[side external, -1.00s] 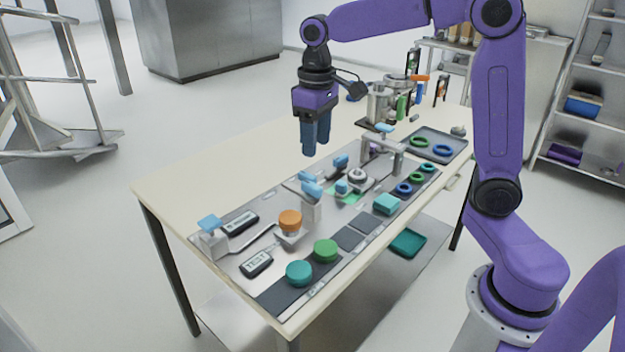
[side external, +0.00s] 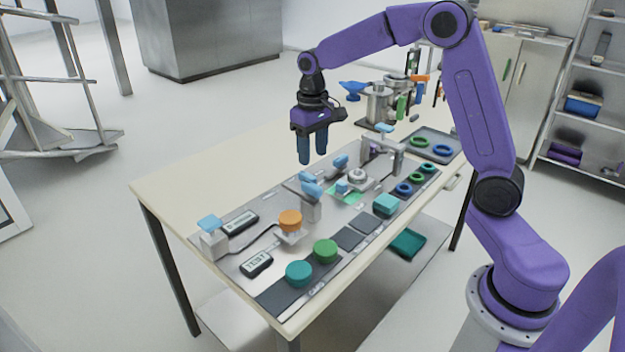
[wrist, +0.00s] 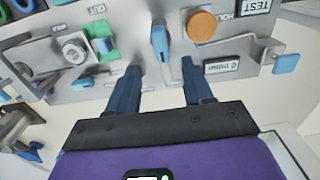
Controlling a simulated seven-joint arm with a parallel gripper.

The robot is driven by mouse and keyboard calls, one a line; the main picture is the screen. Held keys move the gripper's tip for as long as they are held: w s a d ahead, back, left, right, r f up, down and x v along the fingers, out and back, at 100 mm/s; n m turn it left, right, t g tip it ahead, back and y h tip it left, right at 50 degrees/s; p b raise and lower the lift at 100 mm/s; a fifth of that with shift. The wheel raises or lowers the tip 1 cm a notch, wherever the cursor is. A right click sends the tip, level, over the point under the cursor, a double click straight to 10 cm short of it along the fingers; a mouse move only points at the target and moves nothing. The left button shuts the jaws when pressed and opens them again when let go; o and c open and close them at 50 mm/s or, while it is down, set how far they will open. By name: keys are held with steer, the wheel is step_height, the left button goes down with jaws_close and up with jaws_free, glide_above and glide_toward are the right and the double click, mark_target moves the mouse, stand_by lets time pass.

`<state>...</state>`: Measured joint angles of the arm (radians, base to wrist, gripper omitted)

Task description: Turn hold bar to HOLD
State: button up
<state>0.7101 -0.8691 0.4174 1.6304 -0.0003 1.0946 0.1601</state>
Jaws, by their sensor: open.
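My gripper (side external: 312,159) is open and empty above the table behind the panel (side external: 222,262). In the wrist view its two fingers (wrist: 160,72) stand apart, with nothing between them. A light-blue-handled lever (wrist: 160,42) on a grey mount lies ahead of the fingertips; it also shows in the side view (side external: 311,186). An orange round knob (wrist: 201,26) sits beside it. Another blue-topped handle (wrist: 286,63) stands at the panel's end. I cannot tell which handle is the hold bar.
A grey frame with a blue top (side external: 384,140) spans the panel right of my gripper. Green (side external: 325,250) and teal (side external: 299,273) round pieces sit at the front. A tray with rings (side external: 450,139) and metal pots (side external: 378,104) stand farther right. The back-left table is clear.

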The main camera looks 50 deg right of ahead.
mark_target(313, 184)
step_height(313, 184, down, 9)
steer(key=shift+r, duration=0.15)
stand_by(0.4)
jaws_close()
